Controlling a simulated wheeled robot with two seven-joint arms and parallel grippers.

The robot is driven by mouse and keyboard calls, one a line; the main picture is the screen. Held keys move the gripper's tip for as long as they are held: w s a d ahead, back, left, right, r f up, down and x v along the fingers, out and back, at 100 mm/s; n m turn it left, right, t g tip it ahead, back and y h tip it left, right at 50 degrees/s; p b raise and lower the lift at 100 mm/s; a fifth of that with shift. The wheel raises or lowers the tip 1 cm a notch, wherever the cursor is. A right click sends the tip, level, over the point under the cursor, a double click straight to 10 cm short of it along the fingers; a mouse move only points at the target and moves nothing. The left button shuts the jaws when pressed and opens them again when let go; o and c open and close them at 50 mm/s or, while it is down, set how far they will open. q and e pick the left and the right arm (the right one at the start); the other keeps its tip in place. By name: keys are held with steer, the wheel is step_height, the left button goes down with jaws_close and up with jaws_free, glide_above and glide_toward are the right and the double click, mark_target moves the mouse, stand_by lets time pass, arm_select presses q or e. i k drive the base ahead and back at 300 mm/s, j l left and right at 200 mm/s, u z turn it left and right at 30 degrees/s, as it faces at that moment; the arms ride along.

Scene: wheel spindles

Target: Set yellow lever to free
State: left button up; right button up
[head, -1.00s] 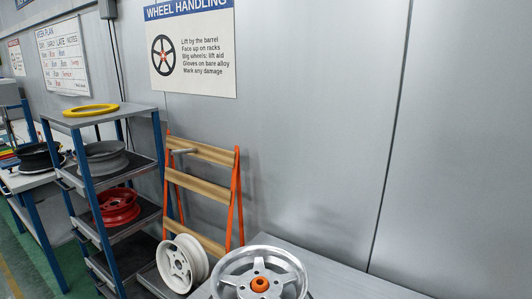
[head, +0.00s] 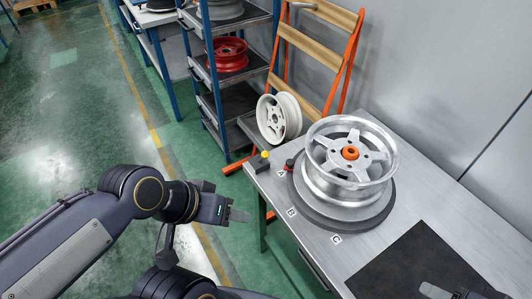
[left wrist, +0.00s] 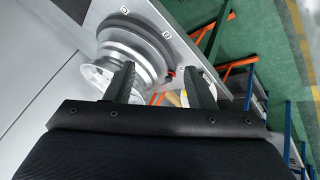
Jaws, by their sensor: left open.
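The yellow lever (head: 265,155) shows in the head view as a small yellow knob on a dark block at the bench's near-left corner. A silver five-spoke wheel (head: 350,165) with an orange centre lies on a dark round turntable (head: 310,210) to its right. My left gripper (head: 238,214) is open and empty, in front of the bench's left edge and apart from the lever. Its two spread fingers (left wrist: 160,88) show in the left wrist view, with the wheel beyond. My right gripper (head: 445,291) is partly in view at the lower right; its jaws are unclear.
A red knob (head: 289,163) sits at the turntable's left edge by label A; labels B and C follow along the rim. A dark mat (head: 420,262) covers the bench's front. An orange rack (head: 345,60) and a white wheel (head: 279,118) stand behind. The floor at left is open.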

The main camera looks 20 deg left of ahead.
mark_target(265, 155)
steer(key=i+j+z, duration=0.1)
steer(key=j+z, duration=0.15)
steer(key=j, duration=0.4)
steer(key=j+z, duration=0.2)
steer(key=j, duration=0.4)
